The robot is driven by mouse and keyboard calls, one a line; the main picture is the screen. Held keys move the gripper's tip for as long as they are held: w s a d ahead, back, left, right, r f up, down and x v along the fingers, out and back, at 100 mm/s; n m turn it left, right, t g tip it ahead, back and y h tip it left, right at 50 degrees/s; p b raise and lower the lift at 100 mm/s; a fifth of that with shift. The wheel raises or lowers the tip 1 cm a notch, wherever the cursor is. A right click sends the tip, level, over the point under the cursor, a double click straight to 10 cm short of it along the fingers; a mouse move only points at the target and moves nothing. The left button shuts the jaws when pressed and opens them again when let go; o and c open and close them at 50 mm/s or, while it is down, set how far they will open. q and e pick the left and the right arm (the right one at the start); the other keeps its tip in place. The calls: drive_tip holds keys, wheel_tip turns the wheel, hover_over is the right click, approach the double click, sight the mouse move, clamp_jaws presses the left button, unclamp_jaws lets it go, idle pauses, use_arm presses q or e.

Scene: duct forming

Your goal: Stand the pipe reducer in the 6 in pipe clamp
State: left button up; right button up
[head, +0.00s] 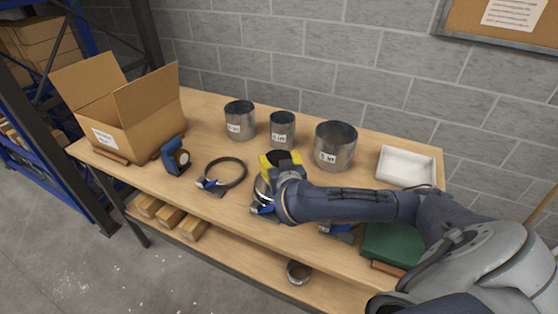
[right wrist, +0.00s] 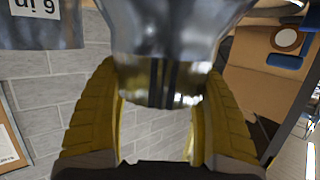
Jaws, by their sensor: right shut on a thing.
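My right gripper (head: 281,159), with yellow fingers, is above the middle of the bench. It is shut on the shiny metal pipe reducer, which fills the gap between the yellow fingers in the right wrist view (right wrist: 160,60). In the head view a metal edge (head: 261,188) shows below the gripper, largely hidden by it. A black ring clamp with a blue part (head: 225,173) lies open to view left of the gripper. Another blue clamp part (head: 263,208) shows just under my gripper, and one more (head: 338,229) is partly behind my arm. I cannot read their sizes. My left gripper is not in view.
Three labelled metal ducts stand at the back: left (head: 240,121), middle (head: 282,131) and a wider right one (head: 336,147). A white tray (head: 406,167), green box (head: 390,244), open carton (head: 120,112) and blue tool (head: 174,157) are on the bench (head: 205,148).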

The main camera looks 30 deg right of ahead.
drive_tip(key=o, duration=1.6)
drive_tip(key=shift+o, duration=0.2)
wheel_tip(320, 180, up, 10)
drive_tip(key=shift+r, duration=0.1)
